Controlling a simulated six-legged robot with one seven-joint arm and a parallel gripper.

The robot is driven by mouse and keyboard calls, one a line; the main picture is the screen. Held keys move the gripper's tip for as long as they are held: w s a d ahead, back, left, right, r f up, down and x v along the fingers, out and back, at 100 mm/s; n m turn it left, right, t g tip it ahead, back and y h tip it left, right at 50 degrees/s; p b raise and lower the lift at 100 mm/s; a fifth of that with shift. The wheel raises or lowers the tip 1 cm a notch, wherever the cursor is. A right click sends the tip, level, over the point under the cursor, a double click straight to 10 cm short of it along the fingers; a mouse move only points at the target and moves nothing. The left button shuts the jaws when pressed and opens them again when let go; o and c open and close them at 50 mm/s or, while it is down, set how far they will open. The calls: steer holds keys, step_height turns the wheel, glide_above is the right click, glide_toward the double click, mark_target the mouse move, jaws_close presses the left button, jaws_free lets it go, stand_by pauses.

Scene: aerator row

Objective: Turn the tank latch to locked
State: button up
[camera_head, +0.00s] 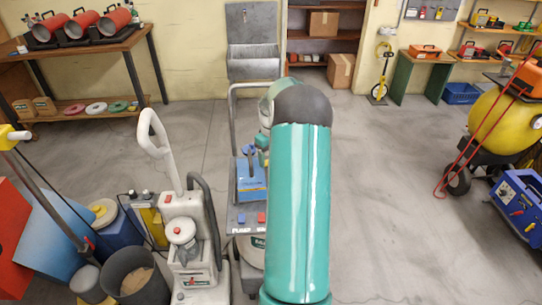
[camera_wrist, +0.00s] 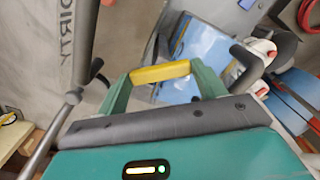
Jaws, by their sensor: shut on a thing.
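In the wrist view my gripper (camera_wrist: 161,84) has its two green fingers on either side of a short yellow bar (camera_wrist: 160,72), and is shut on it. The bar looks to be the handle of the tank latch; its pivot and any lock marking are hidden. A blue panel (camera_wrist: 195,50) lies just behind the fingers. In the head view a grey machine with a blue box (camera_head: 250,184) stands left of my arm. My arm covers much of it, and the latch cannot be made out there.
A grey floor scrubber (camera_head: 187,235) stands left of the machine, beside a dark bin (camera_head: 134,277). A yellow tank cart (camera_head: 499,122) and a blue toolbox (camera_head: 522,203) are at the right. The floor (camera_head: 390,190) between is clear.

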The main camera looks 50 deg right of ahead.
steer(key=m, duration=0.4)
steer(key=shift+w, duration=0.1)
steer(key=shift+m, duration=1.8)
steer(key=o, duration=1)
steer(key=shift+r, duration=0.15)
step_height(320, 180, up, 14)
steer(key=shift+f, duration=0.2)
